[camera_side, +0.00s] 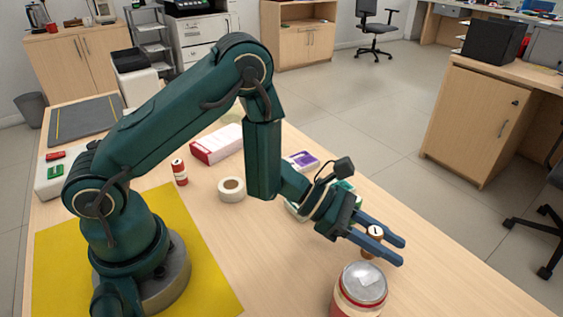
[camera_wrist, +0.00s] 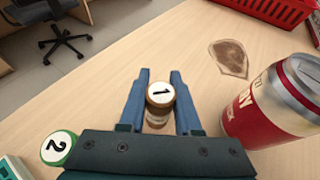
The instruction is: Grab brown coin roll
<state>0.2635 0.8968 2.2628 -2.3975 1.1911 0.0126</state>
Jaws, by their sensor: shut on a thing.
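The brown coin roll (camera_wrist: 160,92) stands upright between my gripper's two blue fingers, its white top marked with a "1". In the side view the brown coin roll (camera_side: 374,232) shows between the fingers near the table's right edge. My gripper (camera_side: 384,240) is low over the table and shut on the roll, with a finger against each side. In the wrist view my gripper (camera_wrist: 161,85) has the roll near its fingertips. The roll's lower part is partly hidden by the fingers.
A red and silver can (camera_wrist: 268,105) stands close to the right finger. A green-rimmed roll marked "2" (camera_wrist: 58,147) is left of my gripper. A red basket (camera_wrist: 265,10) and a brown stain-like patch (camera_wrist: 229,58) lie beyond. A red roll (camera_side: 179,172) and tape (camera_side: 231,189) stand farther back.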

